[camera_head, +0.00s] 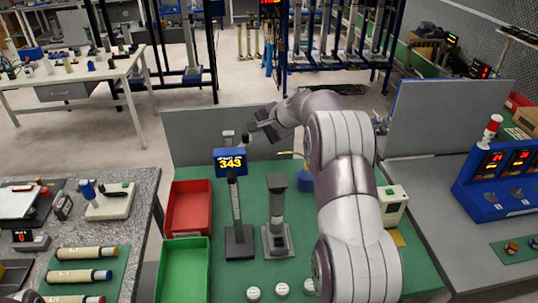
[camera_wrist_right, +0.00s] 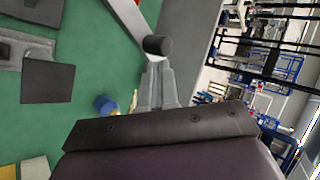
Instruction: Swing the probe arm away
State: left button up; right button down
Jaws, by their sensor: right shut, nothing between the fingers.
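A light grey bar (camera_wrist_right: 125,22) with a dark round knob (camera_wrist_right: 158,45) at its end, probably the probe arm, shows at the top of the right wrist view. In the head view, a small grey piece (camera_head: 245,138) stands above the blue display reading 343 (camera_head: 230,163); I cannot tell if it is the same part. My right gripper (camera_head: 262,121) is above the back edge of the green mat, close to this piece. Its shut, empty fingers (camera_wrist_right: 156,75) point at the knob; contact cannot be told. My left gripper is not in view.
A dark stand (camera_head: 238,243) and a grey column (camera_head: 277,212) stand on the green mat (camera_head: 225,285). Red (camera_head: 187,207) and green (camera_head: 182,270) bins are at left. A grey panel (camera_head: 190,137) closes the back. A pale box (camera_head: 394,203) is right of my arm.

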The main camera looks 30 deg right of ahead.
jog(key=shift+w+a, duration=0.55)
jog(key=shift+w, duration=0.4)
jog(key=shift+w+a, duration=0.55)
jog(key=shift+w, duration=0.35)
dwell(1.2)
